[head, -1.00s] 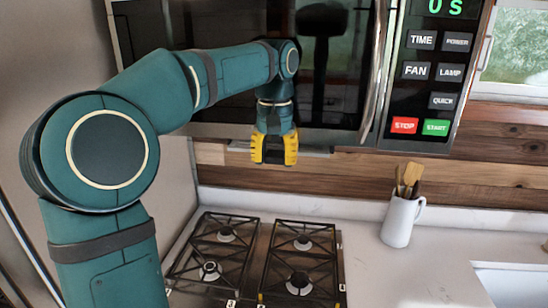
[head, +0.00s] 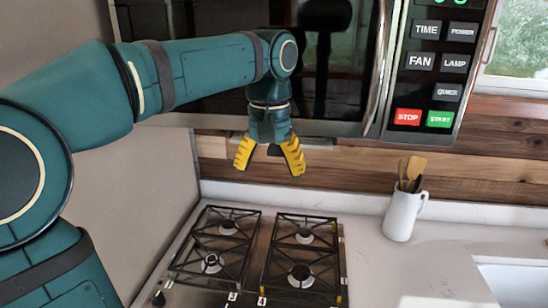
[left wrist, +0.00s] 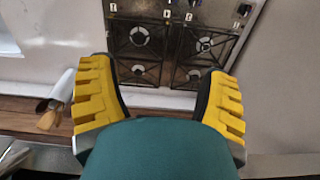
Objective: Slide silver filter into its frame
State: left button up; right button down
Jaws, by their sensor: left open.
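My left gripper (head: 269,162) hangs under the microwave, pointing down, with its yellow fingers spread wide and nothing between them. In the left wrist view its fingers (left wrist: 161,70) are also apart and empty, above the stove. A thin grey edge (head: 316,142) shows along the microwave's underside, just behind the gripper. I cannot tell whether it belongs to the silver filter or its frame. The rest of the underside is hidden from the head camera. My right gripper is not in view.
The microwave (head: 215,85) overhangs a gas stove (head: 257,250) with black grates. A white jug (head: 400,218) with wooden utensils stands on the counter to the right. A sink (head: 515,282) is at the far right. The air between gripper and stove is clear.

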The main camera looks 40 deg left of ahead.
pick_arm(q)
jog(key=s+d+b, duration=0.2)
jog(key=s, duration=0.1)
jog(key=s+d+b, duration=0.1)
jog(key=s, duration=0.1)
jog(key=shift+d, duration=0.1)
jog(key=shift+w, duration=0.1)
